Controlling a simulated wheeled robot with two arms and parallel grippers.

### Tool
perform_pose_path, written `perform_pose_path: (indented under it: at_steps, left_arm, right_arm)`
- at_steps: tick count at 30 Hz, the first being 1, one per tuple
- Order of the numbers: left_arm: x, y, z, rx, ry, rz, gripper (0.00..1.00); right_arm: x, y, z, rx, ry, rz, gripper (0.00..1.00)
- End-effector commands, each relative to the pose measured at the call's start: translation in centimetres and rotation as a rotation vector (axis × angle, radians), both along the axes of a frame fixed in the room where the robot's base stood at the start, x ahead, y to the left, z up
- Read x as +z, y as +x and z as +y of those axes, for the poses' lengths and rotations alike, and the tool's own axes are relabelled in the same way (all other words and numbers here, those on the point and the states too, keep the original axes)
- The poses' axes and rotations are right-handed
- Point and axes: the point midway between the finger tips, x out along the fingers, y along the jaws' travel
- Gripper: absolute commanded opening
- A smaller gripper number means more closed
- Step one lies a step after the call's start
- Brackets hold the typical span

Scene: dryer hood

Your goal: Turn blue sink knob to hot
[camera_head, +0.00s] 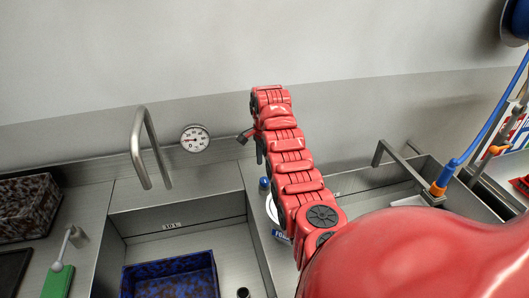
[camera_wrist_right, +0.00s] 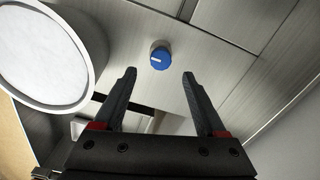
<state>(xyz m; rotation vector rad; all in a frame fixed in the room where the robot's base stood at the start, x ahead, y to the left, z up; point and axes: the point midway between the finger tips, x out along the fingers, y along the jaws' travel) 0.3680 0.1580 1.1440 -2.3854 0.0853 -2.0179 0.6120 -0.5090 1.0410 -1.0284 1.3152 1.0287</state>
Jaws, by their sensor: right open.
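The blue sink knob (camera_head: 264,183) sits on the metal sink surround, left of my red right arm in the head view. In the right wrist view the blue knob (camera_wrist_right: 160,58) is round, with a short white mark on its face. My right gripper (camera_wrist_right: 160,74) is open and empty. The knob lies just beyond its fingertips, roughly centred between them, and I see no contact. In the head view the right gripper (camera_head: 251,147) is small and partly hidden by the arm, above the knob. My left gripper is not in view.
A dial gauge (camera_head: 195,138) is on the back wall beside a metal faucet (camera_head: 150,147). A blue speckled tray (camera_head: 170,278) is in the left basin. A white round object (camera_wrist_right: 45,55) is close left of the gripper. A blue hose (camera_head: 490,122) hangs at right.

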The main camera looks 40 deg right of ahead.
Motion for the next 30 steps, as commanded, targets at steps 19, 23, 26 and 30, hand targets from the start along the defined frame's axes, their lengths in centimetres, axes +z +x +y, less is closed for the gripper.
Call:
perform_pose_path:
  at_steps: [19, 23, 26, 30]
  left_arm:
    - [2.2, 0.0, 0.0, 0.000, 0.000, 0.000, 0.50]
    - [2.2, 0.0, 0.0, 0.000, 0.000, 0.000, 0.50]
    - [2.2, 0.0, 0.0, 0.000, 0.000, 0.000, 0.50]
    - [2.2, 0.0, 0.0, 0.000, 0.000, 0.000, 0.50]
  right_arm:
    - [-6.1, 0.0, 0.0, 0.001, -0.002, 0.000, 0.73]
    - [-6.1, 0.0, 0.0, 0.001, -0.002, -0.001, 0.70]
    - [-6.1, 0.0, 0.0, 0.001, -0.001, -0.001, 0.52]
    - [-6.1, 0.0, 0.0, 0.001, -0.001, -0.001, 0.27]
